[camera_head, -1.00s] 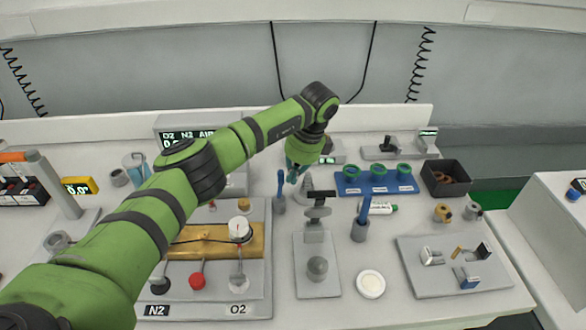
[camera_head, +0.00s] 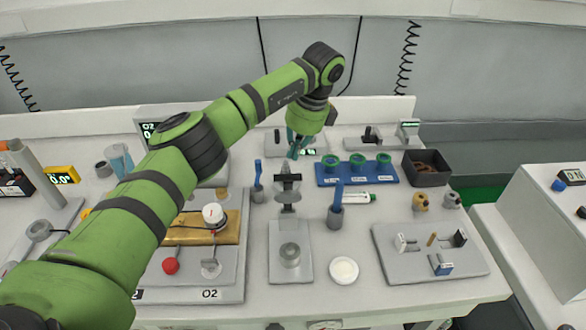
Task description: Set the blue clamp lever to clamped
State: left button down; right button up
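A small blue clamp lever (camera_head: 441,266) sits at the front of a grey plate (camera_head: 400,273) on the right of the bench. A white clamp piece (camera_head: 404,243) and a black one (camera_head: 459,238) share that plate. The blue lever is too small here to read its exact position. My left gripper (camera_head: 299,150) points down over the back middle of the bench, well left of and behind the plate. It touches none of the clamps. Its fingers are small and partly overlapping, so I cannot tell whether they are open. My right gripper is out of view.
A blue rack with green rings (camera_head: 357,180) and a dark bin (camera_head: 427,172) stand behind the plate. Blue upright handles (camera_head: 338,194) (camera_head: 257,173), a grey stand (camera_head: 303,266) and a white disc (camera_head: 343,270) lie left of it. Two small knobs (camera_head: 420,200) stand just behind it.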

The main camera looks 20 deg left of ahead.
pick_arm(q)
notch_tip(320, 180, up, 4)
jog(key=shift+f, duration=0.2)
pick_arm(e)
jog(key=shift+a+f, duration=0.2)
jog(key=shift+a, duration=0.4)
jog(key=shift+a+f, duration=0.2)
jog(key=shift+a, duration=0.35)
